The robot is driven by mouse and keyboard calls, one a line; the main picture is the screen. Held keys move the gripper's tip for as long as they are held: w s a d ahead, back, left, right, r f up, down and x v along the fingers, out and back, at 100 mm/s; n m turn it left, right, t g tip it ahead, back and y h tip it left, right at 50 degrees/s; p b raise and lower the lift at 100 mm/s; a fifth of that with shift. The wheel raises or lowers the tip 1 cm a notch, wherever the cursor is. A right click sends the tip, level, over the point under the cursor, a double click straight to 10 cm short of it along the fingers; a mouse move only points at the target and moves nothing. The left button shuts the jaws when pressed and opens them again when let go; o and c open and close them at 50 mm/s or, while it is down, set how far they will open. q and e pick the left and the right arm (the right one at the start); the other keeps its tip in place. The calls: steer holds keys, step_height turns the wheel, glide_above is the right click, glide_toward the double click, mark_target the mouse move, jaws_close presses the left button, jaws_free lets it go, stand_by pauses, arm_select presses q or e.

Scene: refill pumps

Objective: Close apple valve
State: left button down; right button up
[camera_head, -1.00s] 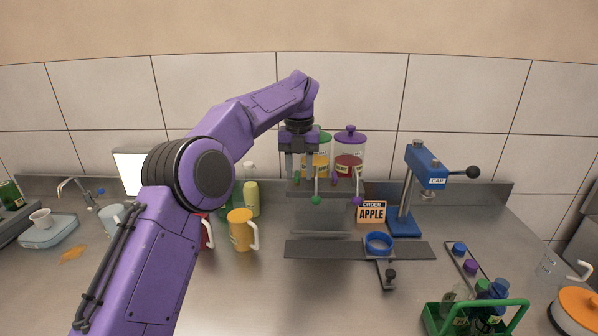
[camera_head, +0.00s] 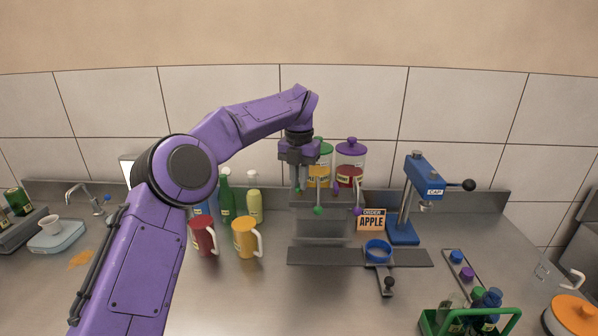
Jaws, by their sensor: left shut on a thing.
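Two clear jars stand at the back: a green-lidded one (camera_head: 320,176) with yellow liquid, partly behind my gripper, and a purple-lidded one (camera_head: 350,165) with red liquid. Their labels are too small to read surely. Below them hang levers with a green ball (camera_head: 318,210) and a purple ball (camera_head: 357,211). My left gripper (camera_head: 298,186) points down just left of the green-lidded jar. It is shut on a small green valve handle (camera_head: 297,188), mostly hidden by the fingers. A purple handle (camera_head: 336,187) sits to its right. My right gripper is not in view.
An order sign reading APPLE (camera_head: 371,221) stands right of the jars, beside a blue capping press (camera_head: 405,228). A blue ring holder (camera_head: 378,248) is in front. Red (camera_head: 203,238) and yellow (camera_head: 245,238) mugs stand left. A green bottle carrier (camera_head: 470,322) is front right.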

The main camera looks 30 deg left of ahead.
arm_select(q)
steer(key=m+p, duration=0.9)
steer(key=m, duration=0.2)
steer(key=shift+f+p, duration=0.15)
steer(key=shift+p, duration=0.15)
steer(key=shift+f+m, duration=0.15)
steer(key=shift+m, duration=1.55)
steer(key=c, duration=1.1)
jaws_free()
steer(key=shift+w+d, duration=0.1)
steer(key=shift+c, duration=0.2)
steer(key=shift+w, duration=0.1)
